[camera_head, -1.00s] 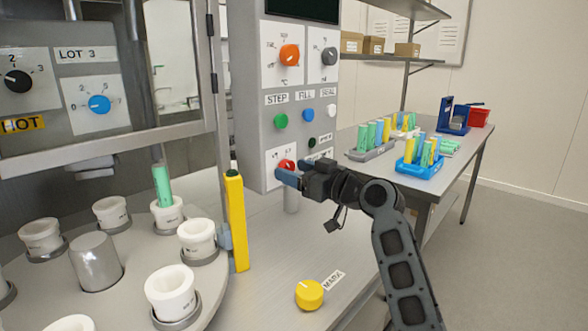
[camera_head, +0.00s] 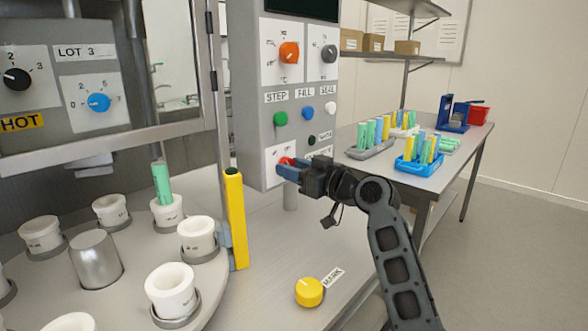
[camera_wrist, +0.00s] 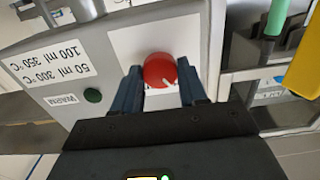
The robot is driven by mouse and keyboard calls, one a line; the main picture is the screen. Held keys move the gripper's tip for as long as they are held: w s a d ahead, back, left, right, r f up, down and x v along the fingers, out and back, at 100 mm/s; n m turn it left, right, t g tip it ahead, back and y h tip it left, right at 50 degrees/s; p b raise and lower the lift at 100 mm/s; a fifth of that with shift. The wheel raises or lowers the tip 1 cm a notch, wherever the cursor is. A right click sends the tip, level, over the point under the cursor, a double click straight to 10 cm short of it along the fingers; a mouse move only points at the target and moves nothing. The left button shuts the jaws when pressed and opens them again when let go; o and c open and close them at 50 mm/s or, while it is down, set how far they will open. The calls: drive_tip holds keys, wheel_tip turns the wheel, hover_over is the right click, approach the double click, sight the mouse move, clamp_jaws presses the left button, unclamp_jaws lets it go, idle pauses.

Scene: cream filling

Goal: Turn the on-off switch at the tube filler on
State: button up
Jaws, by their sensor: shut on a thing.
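The red on-off switch (camera_head: 286,162) is a round knob on a white plate low on the front of the grey control panel (camera_head: 262,110). In the wrist view the red knob (camera_wrist: 160,70) sits between the two blue fingers and shows a small white mark near its lower right edge. My gripper (camera_head: 287,171) is shut on the knob, one finger on each side (camera_wrist: 160,80). In the head view the fingers cover much of the knob and its plate, so the labels there are hard to read.
Above the switch are a green button (camera_head: 280,119), a blue button (camera_head: 307,114) and an orange knob (camera_head: 289,51). A yellow post (camera_head: 236,220) stands at left beside the cup carousel. A yellow knob (camera_head: 309,292) is on the table, whose middle is bare.

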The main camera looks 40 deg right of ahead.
drive_tip(key=shift+m, duration=0.4)
drive_tip(key=m+p, duration=0.5)
drive_tip(key=m, duration=0.6)
drive_tip(key=shift+p, duration=0.4)
drive_tip(key=o, duration=1.1)
drive_tip(key=shift+c, duration=0.2)
drive_tip(key=s+b, duration=0.1)
drive_tip(key=s, duration=0.6)
drive_tip(key=shift+s+d, duration=0.15)
drive_tip(key=shift+s, duration=0.25)
